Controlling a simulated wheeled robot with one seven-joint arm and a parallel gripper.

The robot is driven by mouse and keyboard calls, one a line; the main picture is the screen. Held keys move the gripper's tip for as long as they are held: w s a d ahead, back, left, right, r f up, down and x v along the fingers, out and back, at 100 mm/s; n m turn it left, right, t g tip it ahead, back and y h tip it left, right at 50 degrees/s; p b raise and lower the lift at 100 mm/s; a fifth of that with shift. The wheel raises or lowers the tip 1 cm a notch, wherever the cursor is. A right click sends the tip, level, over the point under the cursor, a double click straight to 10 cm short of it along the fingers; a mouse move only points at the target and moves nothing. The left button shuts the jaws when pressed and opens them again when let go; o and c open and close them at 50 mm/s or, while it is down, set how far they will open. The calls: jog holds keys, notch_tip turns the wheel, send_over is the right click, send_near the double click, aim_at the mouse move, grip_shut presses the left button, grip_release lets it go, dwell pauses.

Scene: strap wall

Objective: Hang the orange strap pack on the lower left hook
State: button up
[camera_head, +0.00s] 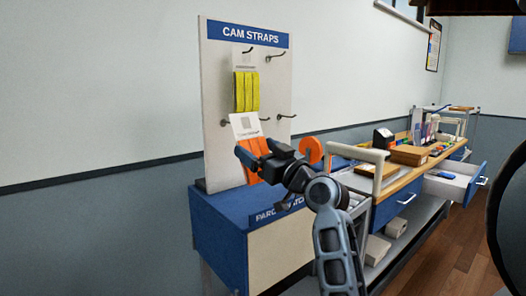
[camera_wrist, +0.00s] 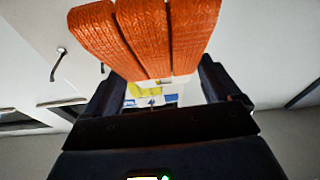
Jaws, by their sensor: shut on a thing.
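The orange strap pack (camera_head: 257,148) has a white header card (camera_head: 245,126) on top and orange straps below. My gripper (camera_head: 261,156) is shut on it, in front of the lower left part of the display board (camera_head: 213,90). The wrist view shows the orange straps (camera_wrist: 140,40) between the dark jaws of my gripper (camera_wrist: 158,92). The lower left hook (camera_head: 223,122) shows only as a small dark bit at the card's left edge; the rest is hidden. I cannot tell whether the card touches the hook.
A yellow strap pack (camera_head: 246,92) hangs above, on the upper left hook (camera_head: 247,50). The upper right hook (camera_head: 276,55) and lower right hook (camera_head: 286,116) are bare. A blue-topped cabinet (camera_head: 221,224) stands below the board. A workbench (camera_head: 408,178) with an open drawer (camera_head: 455,185) is at right.

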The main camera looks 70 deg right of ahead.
aim_at(253, 137)
jog(key=w+d+f+b, duration=0.1)
jog(key=w+d, duration=0.2)
jog(key=w, duration=0.2)
jog(key=shift+w+d+f, duration=0.15)
jog(key=shift+w+f, duration=0.05)
dwell(0.6)
dwell(0.7)
jog(key=o, duration=0.8)
jog(key=shift+c, duration=0.2)
jog(key=r, duration=0.3)
jog(key=r+b, duration=0.1)
jog(key=shift+s+d+r, duration=0.15)
jog(key=shift+s+r, duration=0.1)
jog(key=shift+r, duration=0.05)
jog(key=s+d+r+b, duration=0.1)
jog(key=s+d+r, duration=0.4)
jog(key=s, duration=0.4)
jog(key=shift+s+r, duration=0.4)
jog(key=shift+r, duration=0.3)
